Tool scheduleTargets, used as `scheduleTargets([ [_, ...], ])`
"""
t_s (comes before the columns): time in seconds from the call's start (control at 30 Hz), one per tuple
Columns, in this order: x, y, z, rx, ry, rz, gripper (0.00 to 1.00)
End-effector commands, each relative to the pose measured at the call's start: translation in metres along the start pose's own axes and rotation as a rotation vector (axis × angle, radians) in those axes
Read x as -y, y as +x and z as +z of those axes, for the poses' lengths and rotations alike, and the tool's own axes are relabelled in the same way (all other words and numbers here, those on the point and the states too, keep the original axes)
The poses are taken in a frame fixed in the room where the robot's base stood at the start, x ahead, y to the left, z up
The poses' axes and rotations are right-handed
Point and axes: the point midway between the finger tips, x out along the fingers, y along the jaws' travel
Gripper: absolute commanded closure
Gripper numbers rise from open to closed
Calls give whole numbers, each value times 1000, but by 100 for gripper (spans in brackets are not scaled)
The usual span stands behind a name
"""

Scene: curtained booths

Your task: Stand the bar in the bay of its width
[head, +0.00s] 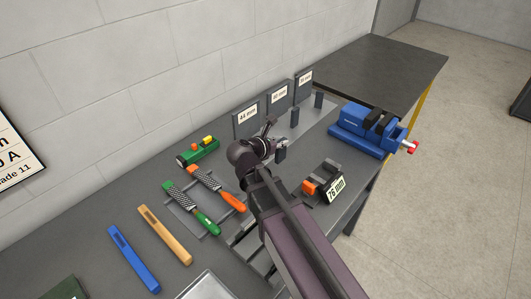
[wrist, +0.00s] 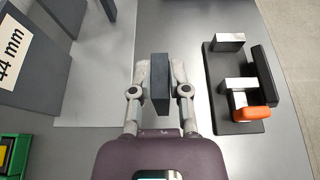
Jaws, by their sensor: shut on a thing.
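My gripper (wrist: 160,82) is shut on a dark grey bar (wrist: 160,95), with one finger on each side of it. In the head view the bar (head: 281,153) shows just past my gripper (head: 277,143), partly hidden by the arm. It is held over the bench beside the bays; I cannot tell if it touches the surface. Three grey plates with width signs stand along the wall: 44 mm (head: 247,121), one that seems to read 60 mm (head: 279,99), and a far one (head: 304,84) too small to read. Dark posts (head: 294,117) (head: 318,100) stand in front of them.

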Motion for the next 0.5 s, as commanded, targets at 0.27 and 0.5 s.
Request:
scheduleTargets([
  [0.27, 21, -6, -10, 2, 0, 0, 100],
  [0.5, 20, -6, -10, 2, 0, -1, 100],
])
